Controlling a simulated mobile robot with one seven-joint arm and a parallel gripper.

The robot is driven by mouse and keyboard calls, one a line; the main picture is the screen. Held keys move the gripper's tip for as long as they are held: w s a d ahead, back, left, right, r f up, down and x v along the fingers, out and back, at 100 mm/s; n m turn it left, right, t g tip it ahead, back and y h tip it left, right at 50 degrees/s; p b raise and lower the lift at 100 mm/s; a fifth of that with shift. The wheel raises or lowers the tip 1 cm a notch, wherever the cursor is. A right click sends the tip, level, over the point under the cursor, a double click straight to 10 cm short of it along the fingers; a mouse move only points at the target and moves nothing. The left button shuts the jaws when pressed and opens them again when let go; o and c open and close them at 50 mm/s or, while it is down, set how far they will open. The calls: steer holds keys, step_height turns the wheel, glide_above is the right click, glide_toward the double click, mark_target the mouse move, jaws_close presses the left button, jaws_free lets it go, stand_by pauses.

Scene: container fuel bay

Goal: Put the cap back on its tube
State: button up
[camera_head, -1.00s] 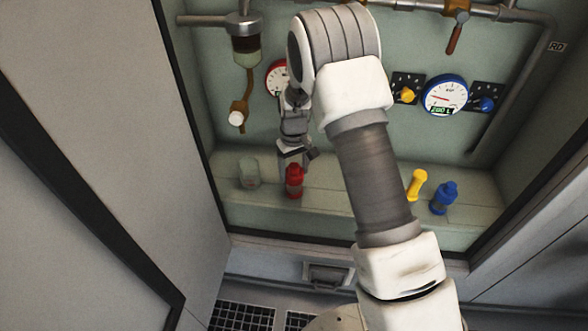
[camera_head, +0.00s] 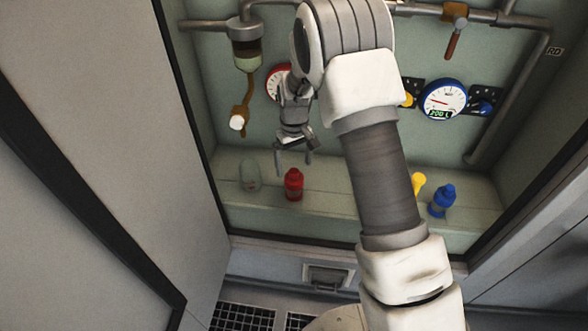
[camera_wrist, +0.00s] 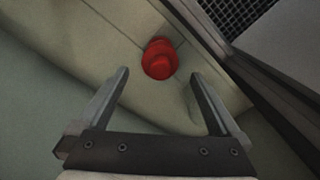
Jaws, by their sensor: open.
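A red bottle-shaped tube (camera_head: 293,184) stands upright on the ledge, with a narrower red top that looks like a cap in place. In the wrist view the red tube (camera_wrist: 160,60) shows from above, beyond and between my fingertips. My gripper (camera_head: 293,164) is open and empty, pointing down just above the red top, with a finger on either side. It also shows in the wrist view (camera_wrist: 160,73). No loose cap can be made out. How firmly the red top is seated cannot be told.
A clear, pale jar (camera_head: 250,176) stands left of the red tube. A blue bottle (camera_head: 442,201) and a yellow item (camera_head: 418,183), partly behind my arm, stand right. Gauges, valves and pipes line the back wall.

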step_height(320, 180, up, 12)
steer(key=p, duration=0.3)
steer(key=shift+r, duration=0.2)
steer(key=s+d+r+m+t, duration=0.1)
steer(key=s+d+r, duration=0.2)
steer(key=s+r, duration=0.4)
steer(key=s+d+r+m+t, duration=0.1)
steer(key=s+d+r+t, duration=0.2)
steer(key=r, duration=0.6)
steer(key=s+d+r+m+t, duration=0.1)
steer(key=s+d+r+m, duration=0.15)
steer(key=s, duration=0.75)
steer(key=s+d+r+m+t, duration=0.1)
steer(key=s+d, duration=0.2)
steer(key=s, duration=0.7)
step_height(320, 180, up, 18)
steer(key=p, duration=1.7)
steer(key=shift+w+a+p, duration=0.25)
steer(key=shift+w+p, duration=0.05)
steer(key=shift+w, duration=0.05)
